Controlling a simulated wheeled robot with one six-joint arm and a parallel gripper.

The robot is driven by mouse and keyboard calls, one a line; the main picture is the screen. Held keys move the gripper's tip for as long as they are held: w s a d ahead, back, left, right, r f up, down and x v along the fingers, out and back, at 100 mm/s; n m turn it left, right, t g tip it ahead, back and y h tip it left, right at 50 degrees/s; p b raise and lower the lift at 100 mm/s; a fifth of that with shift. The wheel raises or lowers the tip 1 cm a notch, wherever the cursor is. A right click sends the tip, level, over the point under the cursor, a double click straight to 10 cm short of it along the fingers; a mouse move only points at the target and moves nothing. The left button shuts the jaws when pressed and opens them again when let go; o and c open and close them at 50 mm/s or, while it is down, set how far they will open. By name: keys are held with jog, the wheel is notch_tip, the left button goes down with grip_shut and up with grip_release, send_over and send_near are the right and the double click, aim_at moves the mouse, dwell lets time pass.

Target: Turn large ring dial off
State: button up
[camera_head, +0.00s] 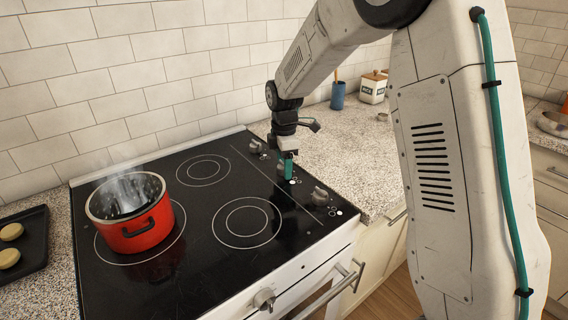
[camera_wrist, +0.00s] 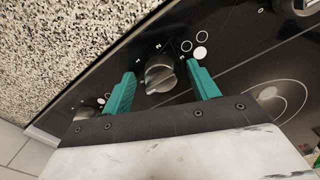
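The black cooktop (camera_head: 205,262) has several grey dials along its right side. In the wrist view, one dial (camera_wrist: 160,73) sits between the two teal fingers of my gripper (camera_wrist: 162,76), with a visible gap on both sides. The gripper is open and tilted over the panel. In the head view my gripper (camera_head: 288,165) hangs over the middle of the dial row and partly hides the dial there. Another dial (camera_head: 319,195) stands nearer the front and one (camera_head: 255,146) nearer the wall. I cannot tell which dial serves the large ring.
A red pot (camera_head: 138,231) steams on the front left ring. Two bare rings show right of it. A dark tray (camera_head: 32,245) with round food lies left. The speckled counter (camera_head: 345,155) right of the dials is clear; a blue cup (camera_head: 338,95) and canister (camera_head: 373,88) stand behind.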

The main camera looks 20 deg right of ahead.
notch_tip(320, 180, up, 8)
jog(key=shift+f, duration=0.1)
dwell(0.5)
dwell(0.4)
jog(key=shift+m, duration=0.4)
jog(key=s+m, duration=0.2)
jog(key=s+f+m+g, duration=0.1)
jog(key=s+m, duration=0.1)
jog(key=shift+s+d+f, duration=0.1)
jog(key=shift+s+d, duration=0.05)
jog(key=shift+s, duration=0.25)
jog(key=s+d+r+m, duration=0.1)
jog(key=s+r+m, duration=0.2)
jog(key=s, duration=0.8)
jog(key=s+d+r+m+t, duration=0.1)
jog(key=s+r+m, duration=0.2)
jog(key=s, duration=0.8)
jog(key=s+d+r+m+t, duration=0.1)
jog(key=s+r+m, duration=0.2)
jog(key=s+m, duration=0.3)
jog(key=s, duration=0.5)
jog(key=shift+s, duration=0.25)
